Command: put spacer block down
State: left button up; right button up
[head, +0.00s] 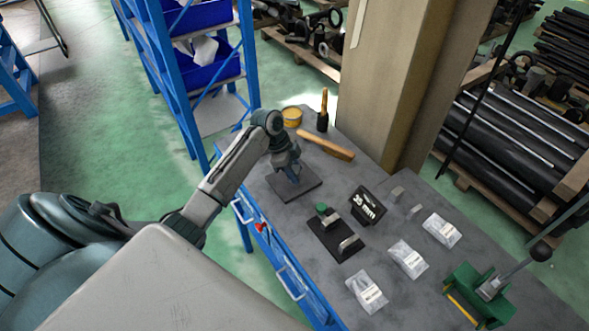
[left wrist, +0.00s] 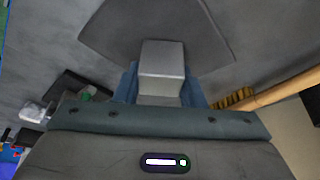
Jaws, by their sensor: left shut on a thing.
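My left gripper (head: 291,171) is over the dark square mat (head: 290,194) on the grey bench top. In the left wrist view the spacer block (left wrist: 161,58), a plain light-grey metal block, sits between the blue fingers, which are shut on it. The mat (left wrist: 205,42) lies beyond the block there. The block is mostly hidden by the gripper in the head view. I cannot tell whether its bottom touches the mat. My right gripper is in neither view.
A wooden handle (head: 327,146) lies behind. A pillar (head: 390,80) rises behind.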

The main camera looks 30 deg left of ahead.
pick_arm(q)
jog(key=o, duration=1.2)
jog(key=shift+f, duration=0.15)
jog(key=shift+c, duration=0.2)
jog(key=shift+r, duration=0.2)
jog(key=shift+a+r, duration=0.15)
jog(key=b+v, duration=0.4)
jog(key=v, duration=0.7)
jog(key=shift+s+r+b, duration=0.15)
jog(key=shift+r+b, duration=0.15)
jog(key=shift+a, duration=0.15)
